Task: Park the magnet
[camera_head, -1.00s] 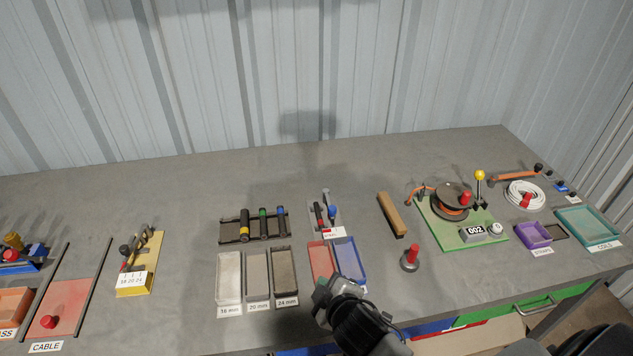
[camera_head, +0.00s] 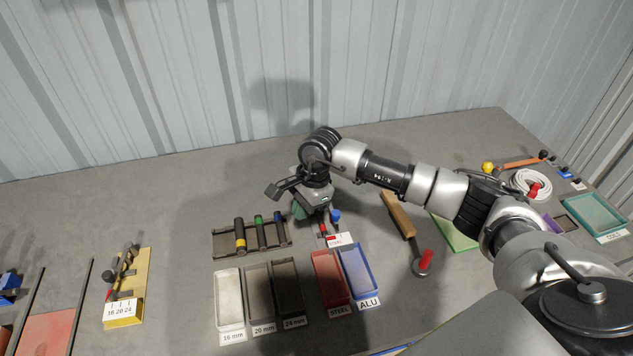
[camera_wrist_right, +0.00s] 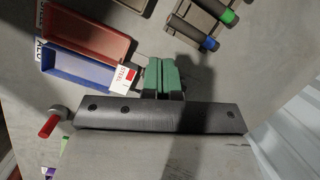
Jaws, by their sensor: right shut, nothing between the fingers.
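No part is labelled as the magnet. A red-handled piece with a round grey base (camera_head: 419,267) lies on the bench right of the small bins; it also shows in the right wrist view (camera_wrist_right: 50,123). My left gripper is not in view.
A rack of several dark tools (camera_head: 221,244) is to the left. The bench behind is clear.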

